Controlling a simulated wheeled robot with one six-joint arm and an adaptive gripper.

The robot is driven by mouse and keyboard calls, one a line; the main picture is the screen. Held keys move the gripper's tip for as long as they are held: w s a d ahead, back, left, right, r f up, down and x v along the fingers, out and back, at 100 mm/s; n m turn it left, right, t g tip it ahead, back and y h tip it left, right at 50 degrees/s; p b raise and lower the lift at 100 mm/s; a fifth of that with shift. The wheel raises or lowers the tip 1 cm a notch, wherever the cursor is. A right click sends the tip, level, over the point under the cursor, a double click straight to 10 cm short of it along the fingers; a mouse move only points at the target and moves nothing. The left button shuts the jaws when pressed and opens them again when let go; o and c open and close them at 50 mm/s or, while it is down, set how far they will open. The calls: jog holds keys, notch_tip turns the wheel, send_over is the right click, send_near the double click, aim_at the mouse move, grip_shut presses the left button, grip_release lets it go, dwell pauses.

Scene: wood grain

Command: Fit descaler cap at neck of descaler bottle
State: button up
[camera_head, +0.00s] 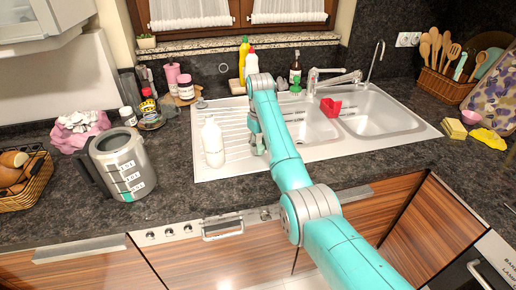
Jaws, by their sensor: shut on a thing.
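A white bottle (212,143), which looks like the descaler bottle, stands upright on the ribbed drainboard left of the basins. Its narrow neck is at the top, and its label cannot be read. My gripper (259,149) is low over the drainboard, to the right of the bottle and apart from it. My turquoise arm covers much of the gripper. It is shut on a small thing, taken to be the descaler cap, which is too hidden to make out. No loose cap shows on the counter.
A steel jug (122,165) stands to the left on the dark counter. A red holder (331,107) sits at the basins.

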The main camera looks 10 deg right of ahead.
aim_at(260, 147)
jog(key=shift+f, duration=0.65)
jog(key=shift+f, duration=0.1)
jog(key=o, duration=0.7)
jog(key=shift+o, duration=0.2)
notch_tip(260, 147, up, 12)
